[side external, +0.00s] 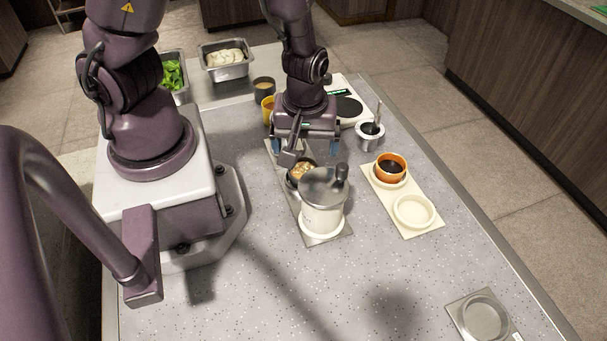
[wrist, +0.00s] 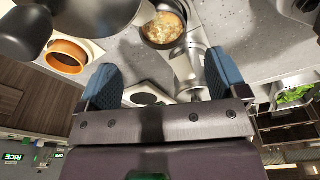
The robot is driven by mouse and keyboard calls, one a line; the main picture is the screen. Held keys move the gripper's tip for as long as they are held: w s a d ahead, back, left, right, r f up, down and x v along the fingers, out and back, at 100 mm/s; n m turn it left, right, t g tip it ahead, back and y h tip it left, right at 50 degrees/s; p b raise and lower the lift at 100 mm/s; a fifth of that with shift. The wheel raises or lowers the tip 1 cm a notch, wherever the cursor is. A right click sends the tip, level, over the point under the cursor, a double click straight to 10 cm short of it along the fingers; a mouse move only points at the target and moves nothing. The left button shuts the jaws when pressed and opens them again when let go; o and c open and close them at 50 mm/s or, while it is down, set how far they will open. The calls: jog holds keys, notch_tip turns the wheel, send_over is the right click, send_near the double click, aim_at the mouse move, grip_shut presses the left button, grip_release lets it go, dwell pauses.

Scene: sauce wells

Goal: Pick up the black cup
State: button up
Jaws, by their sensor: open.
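A dark cup with brown, crumbly food (side external: 301,172) sits on a narrow plate behind the white lidded pot, which partly hides it. It also shows in the wrist view (wrist: 163,30), upright, beyond my fingertips. A second dark cup with tan contents (side external: 264,86) stands farther back; I cannot tell for certain which one is the black cup. My gripper (side external: 305,149) points down just behind the food-filled cup. In the wrist view my gripper (wrist: 160,68) has its blue fingers wide apart, with no cup between them.
The lidded pot (side external: 322,212) stands close in front. An orange cup (side external: 390,168) sits on a cream plate to the right. A metal cup with a utensil (side external: 370,136), a yellow cup (side external: 267,110) and a scale (side external: 348,112) are nearby. The front counter is mostly clear.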

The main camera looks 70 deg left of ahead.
aim_at(304, 166)
jog(key=shift+a+f, duration=0.15)
jog(key=shift+f, duration=1.15)
jog(key=shift+a+f, duration=0.25)
jog(key=shift+f, duration=0.8)
jog(key=shift+a+f, duration=0.2)
jog(key=shift+f, duration=1.3)
jog(key=c, duration=1.1)
jog(key=shift+o, duration=0.2)
jog(key=shift+r, duration=0.2)
